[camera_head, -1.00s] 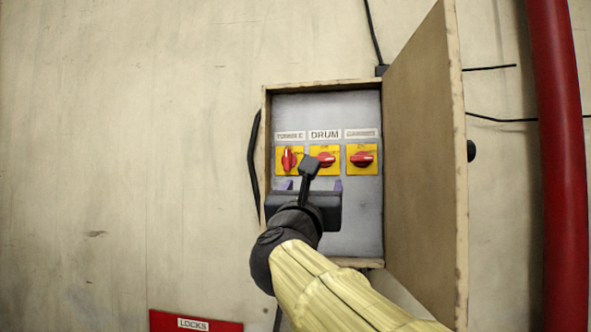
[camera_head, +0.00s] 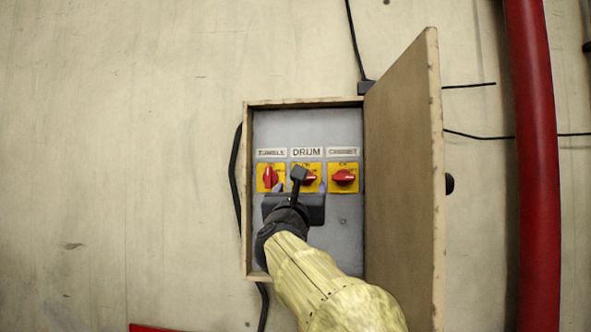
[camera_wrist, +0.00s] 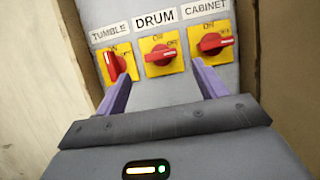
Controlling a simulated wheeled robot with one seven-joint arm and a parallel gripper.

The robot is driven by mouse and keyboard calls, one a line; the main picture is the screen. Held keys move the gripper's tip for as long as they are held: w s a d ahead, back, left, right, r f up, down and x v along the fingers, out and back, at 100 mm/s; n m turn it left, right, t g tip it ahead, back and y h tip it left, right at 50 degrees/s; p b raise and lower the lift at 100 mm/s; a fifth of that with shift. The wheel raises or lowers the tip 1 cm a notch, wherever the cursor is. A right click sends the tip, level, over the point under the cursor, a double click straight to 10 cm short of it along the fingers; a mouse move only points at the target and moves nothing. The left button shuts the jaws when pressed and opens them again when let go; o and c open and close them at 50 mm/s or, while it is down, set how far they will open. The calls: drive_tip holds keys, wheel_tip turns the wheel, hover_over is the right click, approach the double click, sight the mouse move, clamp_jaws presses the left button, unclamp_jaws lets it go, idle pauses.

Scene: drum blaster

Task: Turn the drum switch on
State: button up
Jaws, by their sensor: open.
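The drum switch (camera_wrist: 160,55) is a red knob on a yellow plate under the DRUM label (camera_wrist: 156,19), the middle of three switches. In the wrist view its knob lies roughly sideways. In the head view the drum switch (camera_head: 309,178) is partly hidden by my arm. My gripper (camera_wrist: 161,90) is open and empty, its two purple fingers spread wide. The fingertips are below and to either side of the drum switch, near the lower edges of the two outer switches. I cannot tell whether they touch the panel.
The tumble switch (camera_wrist: 115,64), at the left, stands near upright. The cabinet switch (camera_wrist: 212,43), at the right, lies sideways. The wooden box's door (camera_head: 405,180) stands open at the right. A red pipe (camera_head: 535,170) runs beyond it. The wall at the left is clear.

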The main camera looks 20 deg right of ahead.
drive_tip(key=p+x, duration=0.3)
drive_tip(key=x, duration=0.4)
drive_tip(key=shift+d, duration=0.1)
drive_tip(key=c, duration=1)
